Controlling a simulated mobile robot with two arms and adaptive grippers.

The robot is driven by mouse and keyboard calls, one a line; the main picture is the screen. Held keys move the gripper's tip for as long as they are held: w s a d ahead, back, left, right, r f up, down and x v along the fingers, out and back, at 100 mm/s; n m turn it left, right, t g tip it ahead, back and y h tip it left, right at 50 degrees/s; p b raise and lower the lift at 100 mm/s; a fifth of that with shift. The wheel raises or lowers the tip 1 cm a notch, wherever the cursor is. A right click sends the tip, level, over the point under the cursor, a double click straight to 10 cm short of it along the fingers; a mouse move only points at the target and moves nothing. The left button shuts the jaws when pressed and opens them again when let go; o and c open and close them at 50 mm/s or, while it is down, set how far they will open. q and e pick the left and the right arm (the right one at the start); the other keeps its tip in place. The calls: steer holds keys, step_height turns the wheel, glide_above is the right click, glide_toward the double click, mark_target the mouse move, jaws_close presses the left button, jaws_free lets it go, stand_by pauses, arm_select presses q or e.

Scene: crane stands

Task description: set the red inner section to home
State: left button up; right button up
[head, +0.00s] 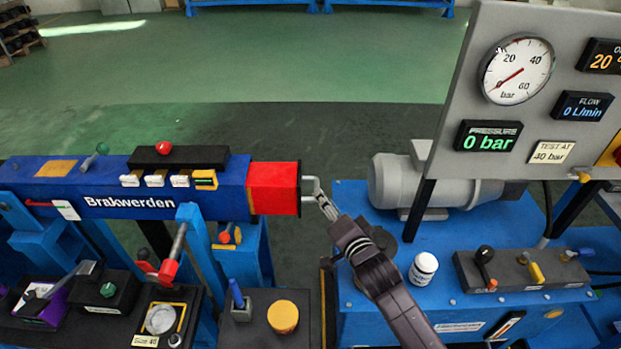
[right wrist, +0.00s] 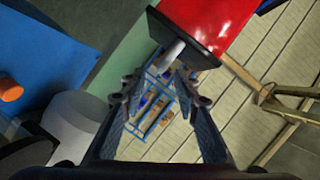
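The red inner section (head: 274,188) is a short red block showing at the right end of the blue "Brakwerden" beam (head: 130,205). It has a dark end plate with a pale U-shaped handle (head: 311,187). My right gripper (head: 324,203) is at this handle, coming from the lower right. In the right wrist view the red section (right wrist: 208,22) is at the top. Its handle (right wrist: 172,53) reaches toward the space between my two fingers (right wrist: 154,88), which stand apart. I cannot tell whether either finger touches it. My left gripper is out of view.
A gauge panel (head: 455,170) stands at the right, above a grey motor (head: 395,183) on a blue base. A white bottle (head: 423,268) and a valve block (head: 522,272) sit on that base. Control boxes with levers line the front left. Open green floor (head: 250,70) lies behind.

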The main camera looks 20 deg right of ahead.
mark_target(317, 187)
steer(key=x, duration=0.5)
steer(key=shift+w, duration=0.35)
steer(key=shift+w+a, duration=0.1)
steer(key=shift+w, duration=0.25)
steer(key=shift+w+f, duration=0.1)
steer(key=shift+w, duration=0.2)
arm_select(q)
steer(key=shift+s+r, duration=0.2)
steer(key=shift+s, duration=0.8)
arm_select(e)
jaws_close()
